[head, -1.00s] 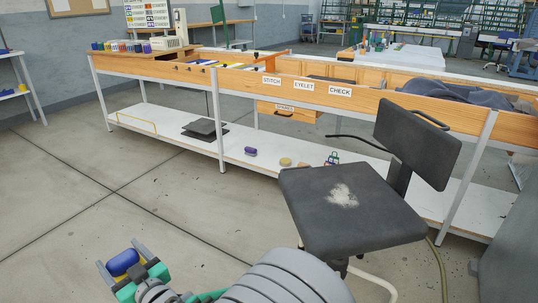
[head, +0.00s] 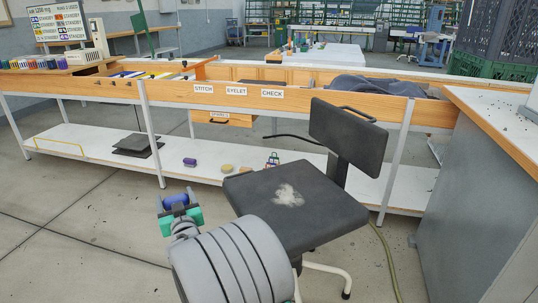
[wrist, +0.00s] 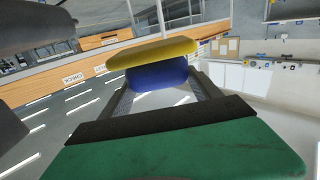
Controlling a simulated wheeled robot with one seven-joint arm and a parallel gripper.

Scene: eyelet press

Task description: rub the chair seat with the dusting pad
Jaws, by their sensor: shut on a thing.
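The chair seat (head: 265,215) is dark grey, with a pale dusty patch (head: 289,195) near its middle. It stands in front of the bench with its backrest at the right. My gripper (head: 174,202) is shut on the dusting pad, left of the seat and apart from it. The dusting pad (wrist: 155,68) shows in the wrist view with a blue body and a yellow layer, held between the two fingers. In the head view only its blue part (head: 176,199) is clear.
A long bench (head: 330,99) with a white lower shelf (head: 90,146) runs behind the chair. A purple-blue item (head: 190,162) and tan round items lie on that shelf. A grey cabinet (head: 470,190) stands at the right. The floor at the left is clear.

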